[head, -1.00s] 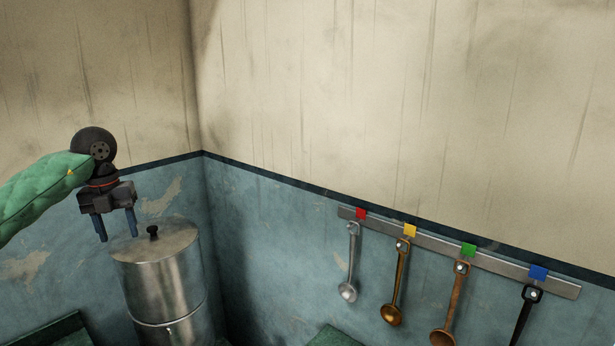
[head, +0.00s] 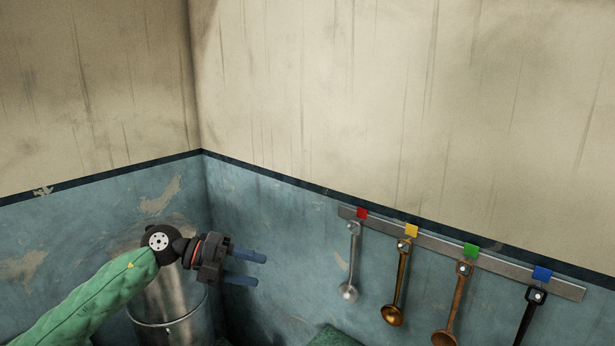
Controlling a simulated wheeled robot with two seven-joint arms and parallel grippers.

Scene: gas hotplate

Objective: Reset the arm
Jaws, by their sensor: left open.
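My left gripper (head: 250,269) is in the lower left of the head view, at the end of my green-sleeved arm. Its two blue fingers point right, apart from each other, with nothing between them. It is in front of a tall metal pot (head: 176,306), and my wrist and arm hide the pot's upper part and lid. My right gripper is not in view.
A metal rail (head: 560,286) on the right wall holds a silver ladle (head: 354,262), a brass ladle (head: 402,283), a copper ladle (head: 457,305) and a black utensil (head: 527,318), under coloured tags. A green surface (head: 333,337) shows at the bottom edge.

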